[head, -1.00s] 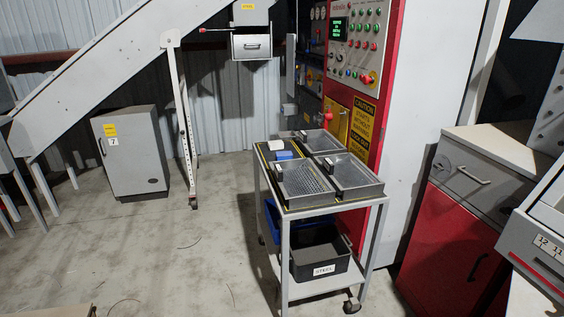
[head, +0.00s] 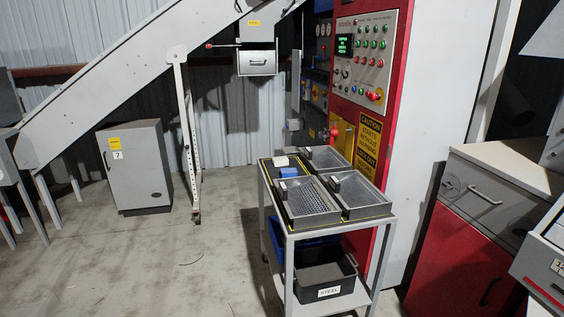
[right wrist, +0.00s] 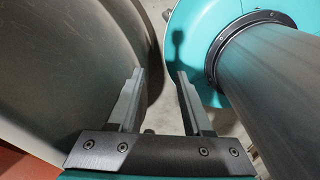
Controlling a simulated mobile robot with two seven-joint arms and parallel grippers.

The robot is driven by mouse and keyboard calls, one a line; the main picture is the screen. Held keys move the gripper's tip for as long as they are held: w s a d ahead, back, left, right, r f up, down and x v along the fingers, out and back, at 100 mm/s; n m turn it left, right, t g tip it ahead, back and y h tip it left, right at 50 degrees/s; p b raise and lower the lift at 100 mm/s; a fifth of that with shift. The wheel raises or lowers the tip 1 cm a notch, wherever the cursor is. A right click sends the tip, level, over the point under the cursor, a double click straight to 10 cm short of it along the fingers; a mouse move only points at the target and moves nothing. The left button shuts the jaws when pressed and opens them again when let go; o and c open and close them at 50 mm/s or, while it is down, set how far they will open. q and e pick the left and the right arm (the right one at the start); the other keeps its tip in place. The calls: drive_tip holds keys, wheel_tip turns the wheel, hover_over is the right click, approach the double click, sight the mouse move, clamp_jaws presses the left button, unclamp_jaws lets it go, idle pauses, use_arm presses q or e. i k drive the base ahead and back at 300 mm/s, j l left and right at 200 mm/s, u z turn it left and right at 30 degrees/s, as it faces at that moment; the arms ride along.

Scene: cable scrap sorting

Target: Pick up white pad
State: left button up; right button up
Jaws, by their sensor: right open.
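A small white pad (head: 281,161) lies at the far left corner of the cart top, behind a blue block (head: 289,172). The cart (head: 287,226) stands in front of the red machine. My right gripper (right wrist: 157,72) shows in the right wrist view with its two fingers apart and nothing between them. No gripper shows in the head view, so both are away from the pad there. My left gripper is in no view.
Several metal trays (head: 365,205) fill much of the cart top. A black bin labelled STEEL (head: 329,292) sits on its lower shelf. A grey cabinet (head: 136,168) stands at left. A red and grey cabinet (head: 459,250) stands at right. The floor left of the cart is open.

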sight(281, 161)
drive_tip(key=i+j+u, duration=0.15)
drive_tip(key=i+j, duration=0.25)
drive_tip(key=i+j+u, duration=0.2)
drive_tip(key=i+j, duration=0.15)
drive_tip(key=i+j+u, duration=0.15)
drive_tip(key=i, duration=0.3)
drive_tip(key=i+j+u, duration=0.15)
drive_tip(key=i+j, duration=0.15)
drive_tip(key=i, duration=0.15)
drive_tip(key=i+z, duration=0.15)
drive_tip(key=i, duration=0.6)
drive_tip(key=i+j+z, duration=0.15)
drive_tip(key=i, duration=0.55)
drive_tip(key=i+z, duration=0.2)
drive_tip(key=z, duration=0.25)
drive_tip(key=i+z, duration=0.2)
drive_tip(key=z, duration=0.25)
drive_tip(key=i+j+z, duration=0.1)
drive_tip(key=z, duration=0.3)
drive_tip(key=i+j+z, duration=0.25)
drive_tip(key=z, duration=0.2)
